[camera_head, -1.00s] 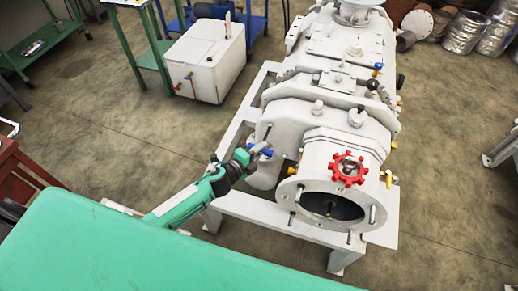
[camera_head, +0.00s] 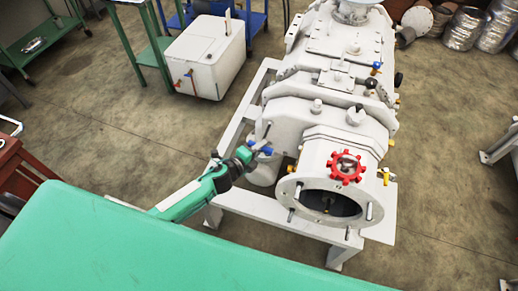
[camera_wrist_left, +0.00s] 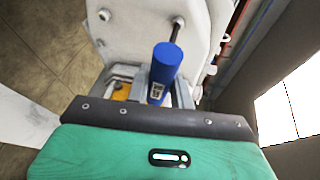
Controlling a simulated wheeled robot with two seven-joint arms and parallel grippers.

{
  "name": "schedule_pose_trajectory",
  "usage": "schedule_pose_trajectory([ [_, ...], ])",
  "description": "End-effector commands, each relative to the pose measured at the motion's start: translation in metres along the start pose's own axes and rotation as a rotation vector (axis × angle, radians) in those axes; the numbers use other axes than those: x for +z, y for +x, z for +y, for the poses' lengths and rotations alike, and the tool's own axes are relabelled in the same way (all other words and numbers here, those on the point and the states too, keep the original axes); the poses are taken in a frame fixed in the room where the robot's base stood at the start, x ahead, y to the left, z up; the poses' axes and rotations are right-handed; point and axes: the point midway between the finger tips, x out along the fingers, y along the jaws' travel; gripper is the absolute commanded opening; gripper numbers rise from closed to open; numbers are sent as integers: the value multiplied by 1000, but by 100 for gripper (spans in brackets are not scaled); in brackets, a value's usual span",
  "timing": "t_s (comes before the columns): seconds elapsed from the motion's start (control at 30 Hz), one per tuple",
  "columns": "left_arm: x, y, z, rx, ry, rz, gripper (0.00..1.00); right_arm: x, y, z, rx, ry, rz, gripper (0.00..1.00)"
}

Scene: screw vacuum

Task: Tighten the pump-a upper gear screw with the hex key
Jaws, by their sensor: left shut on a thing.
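The hex key has a blue handle (camera_wrist_left: 165,63) and a thin dark shaft, which points up and away in the left wrist view. My left gripper (camera_wrist_left: 158,95) is shut on the blue handle. In the head view the key (camera_head: 261,148) is at the left side of the large pale pump (camera_head: 310,118), beside its front housing. The shaft end lies against the pale housing in the wrist view. I cannot tell whether it sits in a screw, and the upper gear screw is not clearly seen. My right gripper is not in view.
A red handwheel (camera_head: 345,167) and a round open flange with studs are at the pump's front. The pale support frame (camera_head: 262,209) runs below my left arm. A white box (camera_head: 207,58) stands at the back left. Open floor lies to the right.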

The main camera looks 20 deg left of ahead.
Motion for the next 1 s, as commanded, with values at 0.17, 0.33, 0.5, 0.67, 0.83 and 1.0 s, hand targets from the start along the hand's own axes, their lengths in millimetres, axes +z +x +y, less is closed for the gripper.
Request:
schedule_pose_trajectory([
  [0.17,1,1,-1,-21,-42,6,0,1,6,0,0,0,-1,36],
  [0.33,2,1,-2,-25,-51,8,0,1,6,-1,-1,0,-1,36],
  [0.5,2,0,-2,-25,-51,8,0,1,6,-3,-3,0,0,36],
  [0.67,-2,-6,0,-23,-51,9,0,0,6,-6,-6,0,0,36],
  [0.83,-6,-15,2,-23,-51,10,0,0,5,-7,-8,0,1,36],
  [1.0,-10,-25,5,-22,-51,9,0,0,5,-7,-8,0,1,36],
])
